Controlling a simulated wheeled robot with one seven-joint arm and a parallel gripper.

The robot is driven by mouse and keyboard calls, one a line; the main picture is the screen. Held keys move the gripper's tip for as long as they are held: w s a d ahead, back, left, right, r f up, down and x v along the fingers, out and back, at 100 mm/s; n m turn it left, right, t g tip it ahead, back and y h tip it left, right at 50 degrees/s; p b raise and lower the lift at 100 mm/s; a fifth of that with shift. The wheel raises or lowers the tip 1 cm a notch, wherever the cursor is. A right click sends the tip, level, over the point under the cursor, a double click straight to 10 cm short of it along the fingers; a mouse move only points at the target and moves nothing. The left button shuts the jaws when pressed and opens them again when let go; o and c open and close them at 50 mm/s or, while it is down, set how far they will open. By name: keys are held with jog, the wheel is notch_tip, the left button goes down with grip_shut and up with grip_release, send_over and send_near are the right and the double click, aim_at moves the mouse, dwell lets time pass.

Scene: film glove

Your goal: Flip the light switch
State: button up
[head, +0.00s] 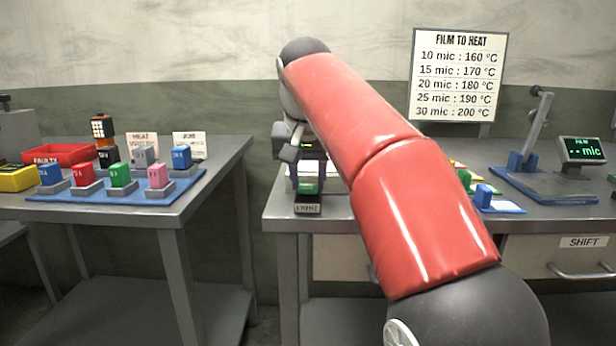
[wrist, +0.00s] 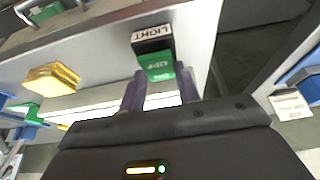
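The light switch is a small dark box with a green rocker (wrist: 158,66) and a white LIGHT label (wrist: 153,33). In the head view its green part (head: 308,186) shows at the front left corner of the right-hand bench, with the label (head: 307,209) on the front. The rocker's lettering looks like OFF, upside down in the wrist view. My gripper (wrist: 161,83) is open, its two fingers apart with nothing held between them. The fingertips are close to the rocker, one on each side of its near end; I cannot tell whether they touch. The fingers are mostly hidden in the head view.
The right bench (head: 560,216) also holds a lever press (head: 533,140) and a FILM display (head: 580,150). The left bench (head: 120,213) carries colored blocks on a blue mat and a red tray (head: 62,153). A gap separates the benches. A yellow pad (wrist: 52,80) lies near the switch.

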jog(key=c, duration=0.4)
jog(key=b, duration=0.1)
jog(key=t+b, duration=0.1)
jog(key=b, duration=0.1)
jog(key=shift+s+f, duration=0.2)
jog(key=shift+f, duration=0.2)
jog(key=t+b, duration=0.1)
jog(key=b, duration=0.2)
jog(key=shift+s+f+t, duration=0.1)
jog(key=shift+s+t, duration=0.05)
jog(key=shift+t, duration=0.15)
jog(key=shift+s+r+t+b, duration=0.1)
jog(key=shift+r+t+b, duration=0.1)
jog(key=shift+t+b, duration=0.65)
jog(key=shift+r, duration=0.1)
